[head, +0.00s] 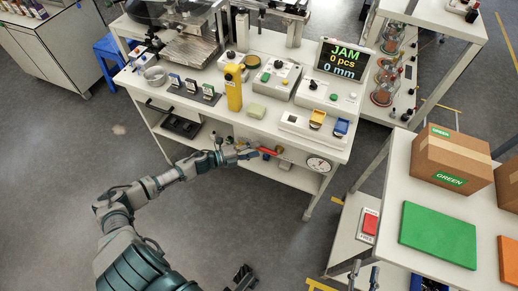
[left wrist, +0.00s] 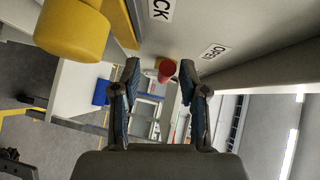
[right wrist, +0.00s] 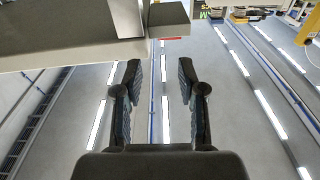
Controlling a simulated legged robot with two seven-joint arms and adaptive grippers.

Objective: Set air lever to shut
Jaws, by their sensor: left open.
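A red lever (head: 268,152) sticks out under the front of the white bench in the head view. Its red end (left wrist: 167,71) shows between and beyond my left fingers in the left wrist view. My left gripper (head: 250,153) is at the bench front, close to the lever; its fingers (left wrist: 160,73) are open, with no clear contact on the lever. The panel above carries an OPEN label (left wrist: 213,51) and another partly cut-off label (left wrist: 160,9). I cannot read the lever's setting. My right gripper (right wrist: 160,76) is open and empty.
A yellow rounded part (left wrist: 72,28) is close to my left gripper. A round gauge (head: 319,164) sits right of the lever. A cart (head: 385,205) with boxes stands on the right. A pale beam (right wrist: 70,35) crosses near my right fingers. The floor (head: 200,230) before the bench is open.

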